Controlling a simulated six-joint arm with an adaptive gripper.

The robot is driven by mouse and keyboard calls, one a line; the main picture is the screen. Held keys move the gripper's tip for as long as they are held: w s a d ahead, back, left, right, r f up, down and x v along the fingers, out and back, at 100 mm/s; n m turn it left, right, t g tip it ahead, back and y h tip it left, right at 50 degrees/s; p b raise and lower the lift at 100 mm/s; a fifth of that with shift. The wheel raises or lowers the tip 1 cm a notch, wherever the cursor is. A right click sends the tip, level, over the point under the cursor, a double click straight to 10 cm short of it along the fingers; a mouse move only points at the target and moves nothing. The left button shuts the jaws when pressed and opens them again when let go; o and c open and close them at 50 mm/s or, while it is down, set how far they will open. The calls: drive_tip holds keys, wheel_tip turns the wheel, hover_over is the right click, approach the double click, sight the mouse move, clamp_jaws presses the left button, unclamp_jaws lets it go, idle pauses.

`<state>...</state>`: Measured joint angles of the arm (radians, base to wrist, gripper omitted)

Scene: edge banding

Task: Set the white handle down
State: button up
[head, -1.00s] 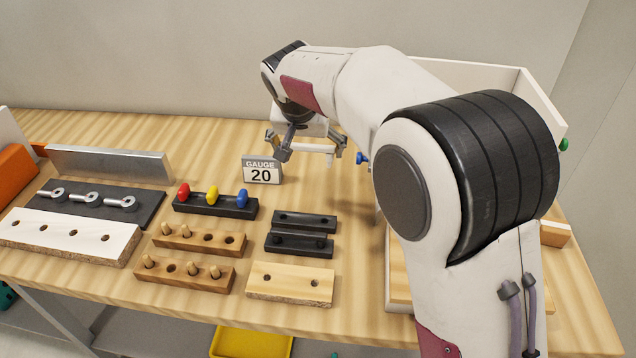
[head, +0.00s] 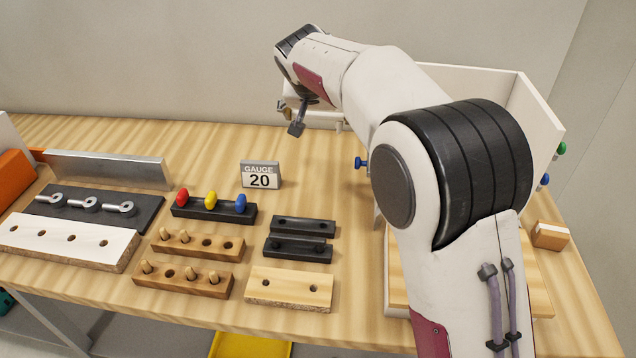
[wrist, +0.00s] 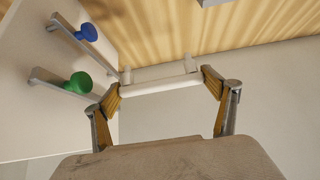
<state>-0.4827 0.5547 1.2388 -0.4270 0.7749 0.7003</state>
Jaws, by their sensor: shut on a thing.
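The white handle (wrist: 160,86) is a bar with two short posts, seen in the wrist view. My gripper (wrist: 160,88) is shut on it, with one finger at each end of the bar. The handle is held off the table, with its posts pointing away from the palm. In the head view my gripper (head: 318,118) is at the back of the table, mostly hidden behind my wrist. Only a small part of the handle (head: 339,127) shows there.
A white panel with green (wrist: 78,83) and blue (wrist: 86,32) knobs stands close at the left of the wrist view.

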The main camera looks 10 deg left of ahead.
wheel_tip(320, 180, down, 13)
drive_tip(key=shift+f, duration=0.1)
idle(0.4)
drive_tip(key=shift+f, duration=2.2)
drive_tip(key=shift+f, duration=0.15)
drive_tip(key=o, duration=1.1)
drive_tip(key=shift+r, duration=0.2)
drive_tip(key=shift+s+r, duration=0.45)
drive_tip(key=shift+r, duration=0.15)
drive_tip(key=shift+v, duration=5.2)
